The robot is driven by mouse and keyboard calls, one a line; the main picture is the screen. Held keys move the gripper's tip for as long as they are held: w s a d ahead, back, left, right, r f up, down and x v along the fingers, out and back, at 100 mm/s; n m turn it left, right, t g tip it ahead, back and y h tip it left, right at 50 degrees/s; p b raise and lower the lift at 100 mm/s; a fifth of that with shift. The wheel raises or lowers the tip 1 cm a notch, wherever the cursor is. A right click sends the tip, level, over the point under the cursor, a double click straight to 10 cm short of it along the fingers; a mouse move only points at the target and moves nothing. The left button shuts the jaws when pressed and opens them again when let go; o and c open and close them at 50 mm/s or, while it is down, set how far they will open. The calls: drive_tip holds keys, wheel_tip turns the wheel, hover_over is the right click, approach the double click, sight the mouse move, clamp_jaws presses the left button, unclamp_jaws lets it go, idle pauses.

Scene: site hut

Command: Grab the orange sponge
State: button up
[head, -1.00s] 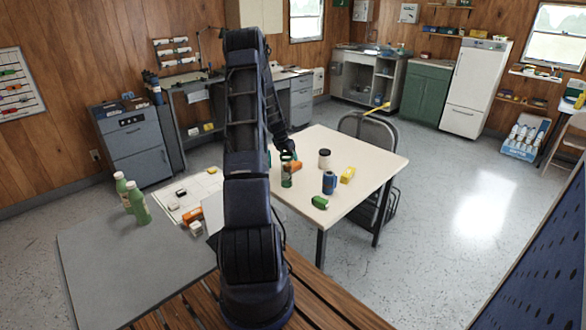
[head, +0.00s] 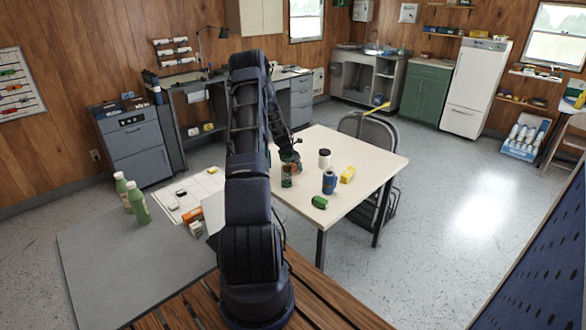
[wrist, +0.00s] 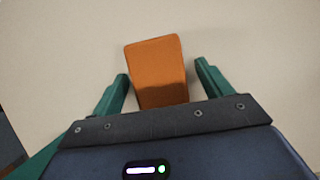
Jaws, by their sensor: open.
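The orange sponge (wrist: 157,65) lies on the pale table top in the wrist view. My gripper (wrist: 162,72) is open, with one green finger on each side of the sponge's near part. A gap shows between the sponge and each finger; the sponge's near end is hidden by the gripper body. In the head view, my gripper (head: 292,163) is low over the left part of the white table (head: 375,155), and it largely covers the sponge there.
A green jar (head: 287,178) stands close in front of my gripper. A black-lidded jar (head: 324,160), a blue can (head: 329,184), a yellow block (head: 347,175) and a green item (head: 319,202) are to the right. The table's far right is clear.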

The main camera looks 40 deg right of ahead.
drive_tip(key=shift+f, duration=0.15)
drive_tip(key=shift+c, duration=0.2)
drive_tip(key=c, duration=1)
